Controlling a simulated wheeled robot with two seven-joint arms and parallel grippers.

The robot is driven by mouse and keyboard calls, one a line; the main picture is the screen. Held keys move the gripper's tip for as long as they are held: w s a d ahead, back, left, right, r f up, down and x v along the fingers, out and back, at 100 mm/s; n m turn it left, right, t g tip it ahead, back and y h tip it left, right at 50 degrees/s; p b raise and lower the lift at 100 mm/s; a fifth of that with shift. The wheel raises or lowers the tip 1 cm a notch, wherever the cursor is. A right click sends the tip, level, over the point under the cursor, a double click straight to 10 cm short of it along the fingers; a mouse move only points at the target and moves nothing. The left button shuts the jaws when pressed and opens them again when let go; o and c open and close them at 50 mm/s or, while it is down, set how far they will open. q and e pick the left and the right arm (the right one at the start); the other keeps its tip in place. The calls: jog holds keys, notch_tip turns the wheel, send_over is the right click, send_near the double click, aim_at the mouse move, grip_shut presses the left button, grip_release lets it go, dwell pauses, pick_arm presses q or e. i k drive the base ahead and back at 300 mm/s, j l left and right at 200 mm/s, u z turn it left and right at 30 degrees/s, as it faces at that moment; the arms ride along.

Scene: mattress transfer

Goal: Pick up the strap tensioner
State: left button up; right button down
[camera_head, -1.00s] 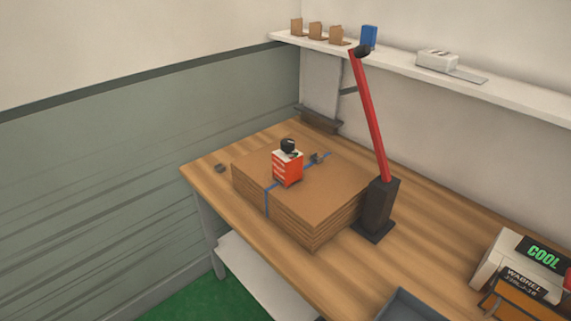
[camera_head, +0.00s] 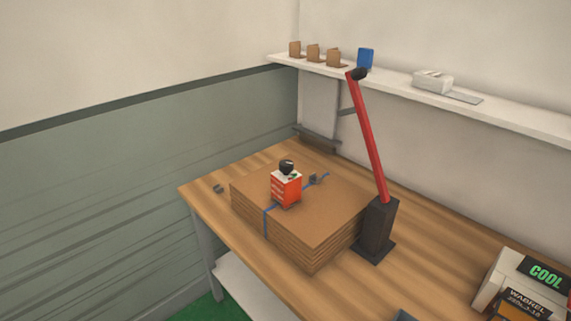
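A stack of flat brown cardboard (camera_head: 325,215) lies on the wooden table, with a blue strap (camera_head: 265,222) around it. A small red and white block (camera_head: 286,189) with a black round part (camera_head: 286,167) on top sits on the stack beside the strap. A small grey piece (camera_head: 313,179) lies at the strap, behind the block. Another small grey piece (camera_head: 218,188) lies on the table left of the stack. I cannot tell for certain which of these is the strap tensioner. Neither of my grippers is in view.
A tall red lever (camera_head: 368,135) on a black base (camera_head: 376,228) stands right of the stack. A machine with a green COOL display (camera_head: 546,274) is at the lower right. A wall shelf (camera_head: 510,118) holds small items. The wooden table (camera_head: 430,255) is clear between lever and machine.

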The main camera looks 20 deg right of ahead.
aim_at(287, 190)
jog(key=z, duration=0.95)
jog(key=i+j+z, duration=0.15)
jog(key=j+z, duration=0.15)
jog(key=i+j+z, duration=0.15)
jog(key=j+z, duration=0.15)
jog(key=i+j+z, duration=0.1)
jog(key=j+z, duration=0.2)
jog(key=j, duration=0.2)
jog(key=j+z, duration=0.35)
jog(key=j, duration=1.45)
jog(key=k, duration=0.4)
jog(key=i, duration=0.5)
jog(key=z, duration=0.05)
